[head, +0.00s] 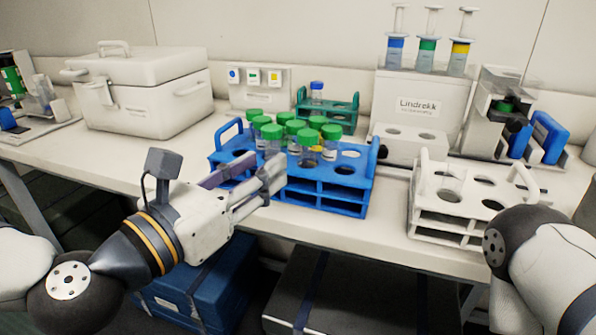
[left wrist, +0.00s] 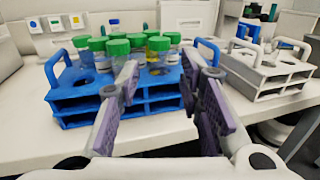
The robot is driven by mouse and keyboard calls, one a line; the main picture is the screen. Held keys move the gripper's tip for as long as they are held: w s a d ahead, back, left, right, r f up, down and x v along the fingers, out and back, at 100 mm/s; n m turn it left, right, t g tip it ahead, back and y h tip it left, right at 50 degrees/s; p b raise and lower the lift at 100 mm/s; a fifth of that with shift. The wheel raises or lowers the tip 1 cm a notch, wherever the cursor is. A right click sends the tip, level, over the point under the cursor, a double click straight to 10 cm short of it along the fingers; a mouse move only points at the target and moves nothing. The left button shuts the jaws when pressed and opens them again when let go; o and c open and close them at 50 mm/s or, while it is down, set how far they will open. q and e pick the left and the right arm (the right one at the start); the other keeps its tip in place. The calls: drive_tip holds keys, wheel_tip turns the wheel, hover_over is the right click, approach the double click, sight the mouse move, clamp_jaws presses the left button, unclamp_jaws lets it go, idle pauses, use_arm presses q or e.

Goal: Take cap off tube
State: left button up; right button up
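Several clear tubes with green caps (head: 272,131) stand upright in the blue rack (head: 341,190) on the bench. They also show in the left wrist view (left wrist: 118,48), with the blue rack (left wrist: 75,108) below them. My left gripper (head: 268,180) is at the rack's front left side in the head view. In the left wrist view its two purple-padded fingers (left wrist: 160,88) are spread apart with nothing between them, pointing at the rack. One finger overlaps the front tubes in that view, and contact cannot be told. My right arm shows at the right edge, but its gripper is out of view.
A green rack (head: 345,113) with a blue-capped tube (head: 317,92) stands behind. A white cooler box (head: 140,90) is at the back left. The bench front left is clear.

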sight(303, 145)
use_arm(q)
drive_tip(key=x, duration=0.3)
drive_tip(key=f+b+x, duration=0.1)
drive_tip(key=x, duration=0.3)
drive_tip(key=b+x, duration=0.1)
drive_tip(key=x, duration=0.3)
drive_tip(key=shift+a+f, duration=0.1)
drive_tip(key=shift+f, duration=0.05)
drive_tip(key=c, duration=0.5)
use_arm(e)
drive_tip(key=shift+g, duration=0.8)
drive_tip(key=shift+s+f, duration=2.1)
